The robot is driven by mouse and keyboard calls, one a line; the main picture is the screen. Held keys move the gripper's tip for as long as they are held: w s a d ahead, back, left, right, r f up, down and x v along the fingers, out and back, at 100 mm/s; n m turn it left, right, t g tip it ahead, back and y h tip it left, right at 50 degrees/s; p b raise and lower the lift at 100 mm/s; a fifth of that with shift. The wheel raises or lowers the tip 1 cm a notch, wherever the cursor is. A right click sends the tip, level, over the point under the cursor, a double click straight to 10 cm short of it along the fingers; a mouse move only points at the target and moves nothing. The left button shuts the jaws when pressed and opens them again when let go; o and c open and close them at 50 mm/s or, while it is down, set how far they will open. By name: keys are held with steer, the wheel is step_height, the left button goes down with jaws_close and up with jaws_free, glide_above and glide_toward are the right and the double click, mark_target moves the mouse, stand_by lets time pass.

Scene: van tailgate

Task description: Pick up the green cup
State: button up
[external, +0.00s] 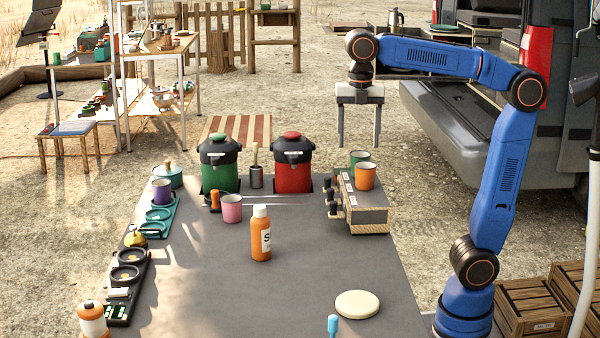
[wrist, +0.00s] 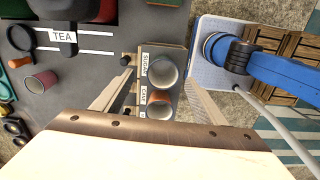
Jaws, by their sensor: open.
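The green cup (external: 359,157) stands upright on top of a small wooden-sided box (external: 368,221) with a dark top, at the back right of the table. An orange cup (external: 366,176) stands just in front of it and partly covers it. My gripper (external: 360,143) is open and empty, pointing down above the box, apart from the cups. In the wrist view two cups show between the fingers of my gripper (wrist: 151,98). The lower one is the orange cup (wrist: 160,97); the upper one has a greyish inside and its outer colour is hard to tell.
A red dispenser (external: 293,172) and a green dispenser (external: 219,172) stand left of the box. A pink cup (external: 232,209) and an orange bottle (external: 261,236) stand on the table (external: 216,285). The van (external: 460,120) is behind my arm. The front middle of the table is mostly clear.

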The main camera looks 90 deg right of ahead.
steer(key=shift+s+a+f, duration=0.1)
steer(key=shift+s+f, duration=0.05)
steer(key=shift+f, duration=1.4)
steer(key=shift+s+f, duration=0.15)
steer(key=shift+f, duration=1.35)
steer(key=shift+c, duration=0.3)
steer(key=c, duration=1.1)
